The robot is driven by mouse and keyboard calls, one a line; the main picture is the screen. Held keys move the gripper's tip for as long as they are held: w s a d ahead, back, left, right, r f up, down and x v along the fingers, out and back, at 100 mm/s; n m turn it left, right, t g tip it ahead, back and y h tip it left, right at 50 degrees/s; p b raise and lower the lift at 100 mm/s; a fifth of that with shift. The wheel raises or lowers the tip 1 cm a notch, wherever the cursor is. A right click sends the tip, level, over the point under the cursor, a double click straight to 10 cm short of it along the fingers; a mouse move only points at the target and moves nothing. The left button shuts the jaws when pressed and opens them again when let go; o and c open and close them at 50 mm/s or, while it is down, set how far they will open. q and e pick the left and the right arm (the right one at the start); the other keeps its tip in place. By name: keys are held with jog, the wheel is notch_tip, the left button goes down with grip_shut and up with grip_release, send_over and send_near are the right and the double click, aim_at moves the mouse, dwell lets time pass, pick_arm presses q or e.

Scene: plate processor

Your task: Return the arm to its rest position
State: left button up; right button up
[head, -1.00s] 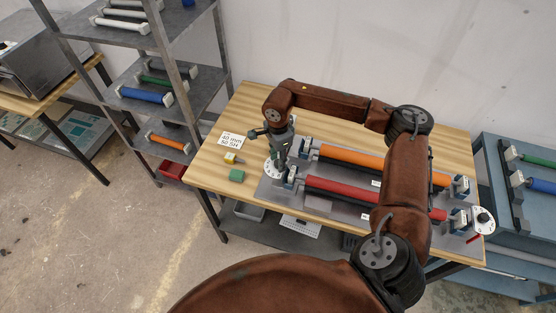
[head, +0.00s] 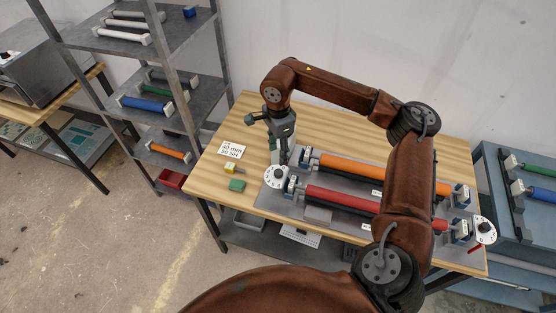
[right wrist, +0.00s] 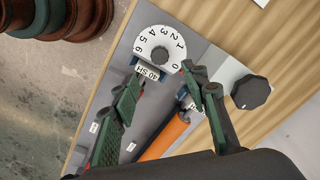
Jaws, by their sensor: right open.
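My right arm arches over the wooden table from the lower right. Its gripper (head: 283,158) points down above the left end of the plate processor, close to the white dial (head: 275,177). In the right wrist view the gripper (right wrist: 163,76) has its two green fingers spread, with nothing held between them. The numbered dial (right wrist: 152,46) and a "40 SH" label (right wrist: 150,73) lie beyond the fingertips. The orange roller (head: 350,167) and the red roller (head: 342,199) lie on the grey base, partly behind my arm. My left gripper is not in view.
A metal shelf (head: 175,93) with several rollers stands left of the table. A blue bench (head: 510,205) with rollers stands at the right. A green block (head: 237,185), a yellow piece (head: 230,169) and a label card (head: 232,149) lie on the table's left part. The table's back left is clear.

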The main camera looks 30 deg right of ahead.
jog(key=shift+r, duration=0.7)
